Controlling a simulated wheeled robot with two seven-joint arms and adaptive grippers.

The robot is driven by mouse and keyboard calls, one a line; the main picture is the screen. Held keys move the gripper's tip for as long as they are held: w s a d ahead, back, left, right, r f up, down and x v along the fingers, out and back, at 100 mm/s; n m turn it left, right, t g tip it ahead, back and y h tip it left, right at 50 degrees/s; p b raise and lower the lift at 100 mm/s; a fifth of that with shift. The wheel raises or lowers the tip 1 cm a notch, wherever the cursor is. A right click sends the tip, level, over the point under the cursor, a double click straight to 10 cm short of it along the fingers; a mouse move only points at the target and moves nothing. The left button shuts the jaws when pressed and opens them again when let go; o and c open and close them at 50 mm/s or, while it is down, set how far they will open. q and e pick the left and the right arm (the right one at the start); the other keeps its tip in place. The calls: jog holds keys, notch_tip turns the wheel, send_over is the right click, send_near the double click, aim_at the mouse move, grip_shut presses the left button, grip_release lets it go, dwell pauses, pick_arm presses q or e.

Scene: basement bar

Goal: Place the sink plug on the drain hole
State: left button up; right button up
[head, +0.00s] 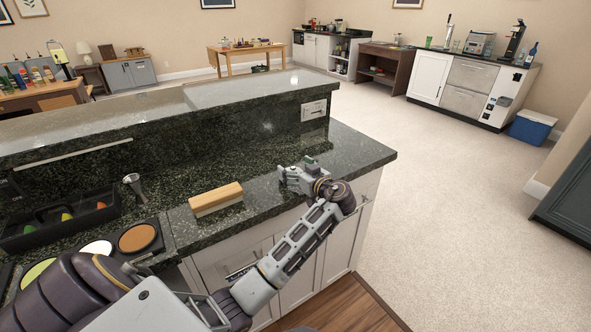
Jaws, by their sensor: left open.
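My left gripper (292,178) is open, low over the right part of the dark green stone counter (355,158). Its arm reaches in from the lower left. A small dark green piece (310,159) shows at the far side of the gripper; I cannot tell whether it is a separate thing or part of the gripper. I cannot make out a sink plug for sure, and no drain hole is visible. My right gripper is not in view.
A wooden-backed brush (216,197) lies left of the gripper. A metal jigger-like piece (134,187), a black caddy (60,222) and round coloured discs, one brown (137,238), are further left. A raised ledge (230,91) runs behind. Open carpet lies right of the counter.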

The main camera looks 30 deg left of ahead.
pick_arm(q)
jog(key=v, duration=1.2)
jog(key=shift+c, duration=0.2)
